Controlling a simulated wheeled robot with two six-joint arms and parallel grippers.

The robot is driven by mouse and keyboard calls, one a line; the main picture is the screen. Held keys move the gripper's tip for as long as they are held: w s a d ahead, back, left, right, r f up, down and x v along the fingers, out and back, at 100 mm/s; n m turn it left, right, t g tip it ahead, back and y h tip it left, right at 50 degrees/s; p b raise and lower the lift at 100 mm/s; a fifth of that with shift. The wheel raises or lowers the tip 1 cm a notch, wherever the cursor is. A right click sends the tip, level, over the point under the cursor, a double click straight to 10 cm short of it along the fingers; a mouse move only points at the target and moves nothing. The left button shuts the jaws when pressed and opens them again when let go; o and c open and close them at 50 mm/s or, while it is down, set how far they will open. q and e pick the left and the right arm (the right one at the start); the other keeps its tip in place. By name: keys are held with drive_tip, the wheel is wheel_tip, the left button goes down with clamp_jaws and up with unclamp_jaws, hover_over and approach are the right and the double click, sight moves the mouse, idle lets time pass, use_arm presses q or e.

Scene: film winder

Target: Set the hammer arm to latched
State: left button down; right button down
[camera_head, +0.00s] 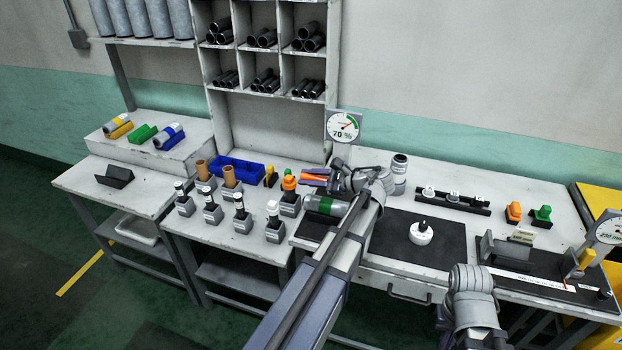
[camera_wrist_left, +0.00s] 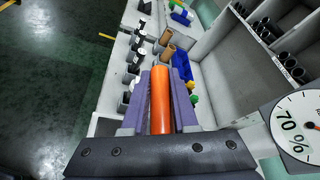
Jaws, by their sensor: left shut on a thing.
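My left gripper (camera_head: 314,177) is shut on an orange bar, its two purple fingers on either side of it. The orange bar (camera_wrist_left: 160,103) also shows in the left wrist view, lengthwise between the fingers. I cannot tell whether this bar belongs to the hammer arm, and no latch shows clearly. A grey cylinder with a green band (camera_head: 325,205) lies just below the gripper, partly behind my left arm. A round dial (camera_head: 343,126) reading 70 % stands behind the gripper. My right arm comes in at the lower right; its fingers cannot be made out.
Small grey stands with vials and brown tubes (camera_head: 203,170) fill the bench left of the gripper, before a blue bin (camera_head: 238,169). A white puck (camera_head: 421,234) sits on a dark mat (camera_head: 392,246). At right is a black fixture (camera_head: 555,287) with a second dial (camera_head: 607,229).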

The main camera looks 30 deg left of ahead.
use_arm(q)
drive_tip(key=w+a+r+m+g+p, duration=0.2)
drive_tip(key=w+r+p, duration=0.8)
drive_tip(key=shift+w+a+r+m+h, duration=0.2)
drive_tip(key=shift+w+a+m+h, duration=0.05)
drive_tip(key=shift+w+m+h, duration=0.15)
drive_tip(key=c, duration=0.7)
unclamp_jaws()
